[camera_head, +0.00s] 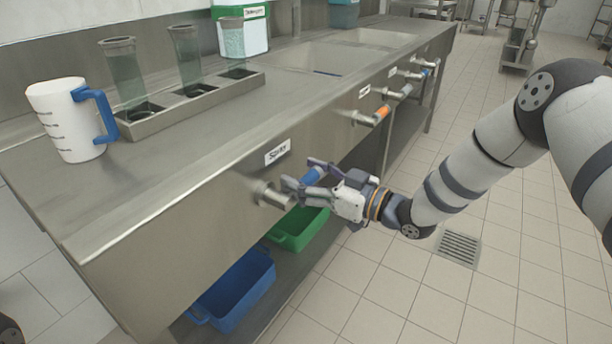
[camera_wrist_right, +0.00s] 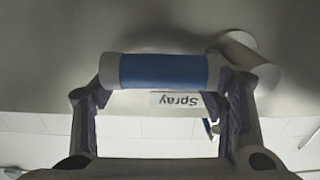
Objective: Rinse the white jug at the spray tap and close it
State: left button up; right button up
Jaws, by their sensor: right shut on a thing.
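The white jug (camera_head: 62,118) with a blue handle stands upright on the steel counter at the left. Its inside cannot be seen well. The spray tap (camera_head: 271,194) sticks out from the counter's front panel under a "Spray" label (camera_head: 278,152). My right gripper (camera_head: 305,180) is at this tap, shut on its blue handle (camera_wrist_right: 163,71), which lies across between the two fingers in the right wrist view. The spray label also shows there, upside down (camera_wrist_right: 176,100).
A steel rack (camera_head: 195,103) with clear tall cups stands behind the jug. A white-green detergent tub (camera_head: 241,33) is behind it. More taps, one with an orange handle (camera_head: 381,115), line the front panel. Blue (camera_head: 236,289) and green (camera_head: 299,229) crates sit on the shelf below.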

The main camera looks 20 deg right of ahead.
jog(key=o, duration=1.7)
jog(key=v, duration=1.2)
